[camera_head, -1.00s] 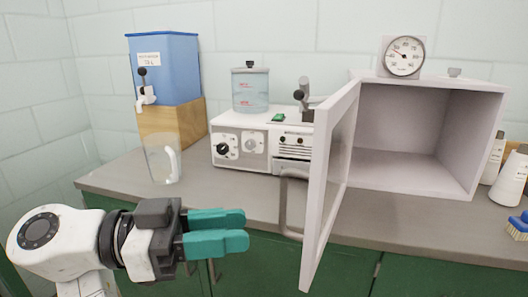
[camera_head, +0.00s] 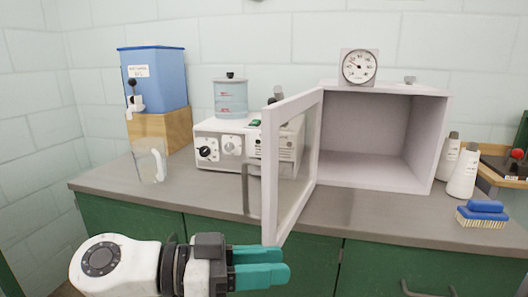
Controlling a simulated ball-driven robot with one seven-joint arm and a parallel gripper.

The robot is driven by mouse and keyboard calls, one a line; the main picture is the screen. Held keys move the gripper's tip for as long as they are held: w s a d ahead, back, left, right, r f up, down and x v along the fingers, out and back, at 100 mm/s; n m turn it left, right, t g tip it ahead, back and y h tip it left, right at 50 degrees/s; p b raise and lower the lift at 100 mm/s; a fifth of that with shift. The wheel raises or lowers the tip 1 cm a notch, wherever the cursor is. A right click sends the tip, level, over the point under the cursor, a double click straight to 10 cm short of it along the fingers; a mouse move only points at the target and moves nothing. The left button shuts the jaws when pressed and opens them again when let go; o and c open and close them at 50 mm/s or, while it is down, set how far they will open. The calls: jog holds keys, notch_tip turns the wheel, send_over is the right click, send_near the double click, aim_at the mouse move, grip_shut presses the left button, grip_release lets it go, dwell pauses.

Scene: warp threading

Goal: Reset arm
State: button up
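My gripper (camera_head: 287,266) is at the bottom of the head view, in front of the counter and below its top. Its two teal fingers point right, and they look slightly apart with nothing visible between them. My white arm link (camera_head: 115,262) shows to the left of it. The gripper touches nothing that I can see.
The grey counter (camera_head: 350,213) has bare room at its front. A white cabinet (camera_head: 390,183) stands empty, its door (camera_head: 270,175) swung open toward me. A clear jug (camera_head: 148,165), a white machine (camera_head: 215,165), bottles (camera_head: 463,175) and a blue brush (camera_head: 482,217) stand on the counter.

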jog(key=d+f+n+g+y, duration=0.1)
jog(key=d+f+n+y, duration=0.35)
jog(key=d+f, duration=1.45)
jog(key=s+d+f+n+g+y, duration=0.1)
jog(key=s+d+f+n+y, duration=0.4)
jog(key=s+d+f, duration=0.65)
jog(key=s+a+f+n+y, duration=0.2)
jog(key=s+f+y, duration=0.2)
jog(key=s, duration=0.4)
jog(key=s+a+f+n+y, duration=0.2)
jog(key=s+f+n+y, duration=0.15)
jog(key=s, duration=0.35)
notch_tip(320, 180, up, 19)
jog(key=m+p, duration=0.1)
jog(key=p, duration=1.8)
jog(key=shift+w+d+f, duration=0.2)
jog(key=shift+w+d, duration=0.05)
jog(key=shift+d, duration=0.05)
